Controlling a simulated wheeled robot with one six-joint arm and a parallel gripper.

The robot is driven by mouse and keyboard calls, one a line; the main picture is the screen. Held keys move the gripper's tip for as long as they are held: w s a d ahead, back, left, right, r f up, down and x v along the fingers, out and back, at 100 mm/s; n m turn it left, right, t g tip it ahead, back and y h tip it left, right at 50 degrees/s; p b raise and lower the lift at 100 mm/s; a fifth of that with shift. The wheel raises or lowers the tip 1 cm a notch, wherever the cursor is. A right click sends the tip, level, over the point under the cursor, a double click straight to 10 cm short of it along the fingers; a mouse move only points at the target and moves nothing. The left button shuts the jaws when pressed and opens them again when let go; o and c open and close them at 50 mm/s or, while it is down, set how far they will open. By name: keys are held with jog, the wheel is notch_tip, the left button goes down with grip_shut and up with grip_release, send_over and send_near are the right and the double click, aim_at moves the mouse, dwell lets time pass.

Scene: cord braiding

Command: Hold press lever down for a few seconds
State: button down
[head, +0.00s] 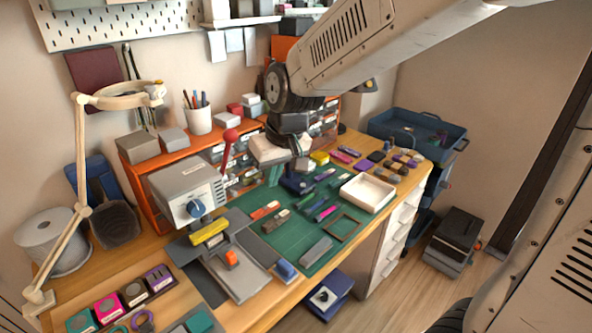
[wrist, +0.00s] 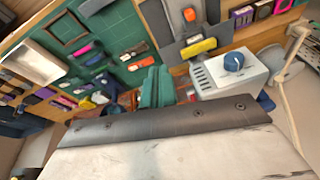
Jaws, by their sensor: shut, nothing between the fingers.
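The press (head: 186,190) is a light grey box with a blue dial, standing at the left of the bench. Its lever (head: 229,146) has a red knob and stands up, tilted slightly, at the press's right side. My gripper (head: 274,175) has green fingers pointing down and is to the right of the lever, apart from it, above the bench. In the wrist view, the fingers (wrist: 157,88) are shut and empty. The press also shows in the wrist view (wrist: 232,72), to the right of the fingers; I cannot make out the lever clearly there.
A green cutting mat (head: 290,240) with small tools and a white tray (head: 368,192) lie to the right. An orange shelf (head: 150,205) with grey boxes and a pen cup (head: 198,118) stands behind. A beige lamp arm (head: 75,235) rises at the left.

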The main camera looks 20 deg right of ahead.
jog(key=s+d+r, duration=0.3)
jog(key=s+r, duration=0.2)
jog(key=s, duration=0.4)
jog(key=shift+r, duration=0.15)
jog(key=s+d+m, duration=0.1)
jog(key=s+d, duration=0.2)
jog(key=s, duration=0.5)
jog(key=s+d+m+g+h, duration=0.1)
jog(key=s+d, duration=0.3)
jog(key=s, duration=0.5)
jog(key=shift+s+g+h, duration=0.3)
